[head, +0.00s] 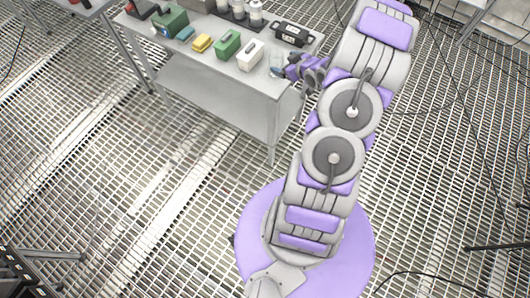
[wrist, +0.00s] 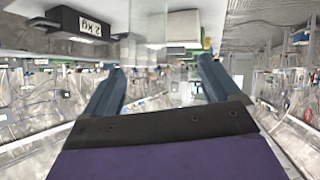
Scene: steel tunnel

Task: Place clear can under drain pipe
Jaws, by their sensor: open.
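My gripper (head: 290,70) is at the right end of the steel bench in the head view. In the wrist view its two blue-grey fingers stand wide apart, and my gripper (wrist: 163,68) is open. A pale, see-through shape that looks like the clear can (head: 276,61) is on the bench top right beside the fingers. In the wrist view a faint clear shape (wrist: 184,92) shows between the fingers, nearer the right one; I cannot tell whether they touch it. I cannot make out a drain pipe in either view.
The bench (head: 215,95) holds a white box (head: 250,55), a green box (head: 227,44), a yellow block (head: 202,43) and a dark green case (head: 170,23). A black weight (head: 292,33) also shows in the wrist view (wrist: 78,24). White bottles (head: 255,12) stand behind. Grated floor (head: 110,200) is open at left.

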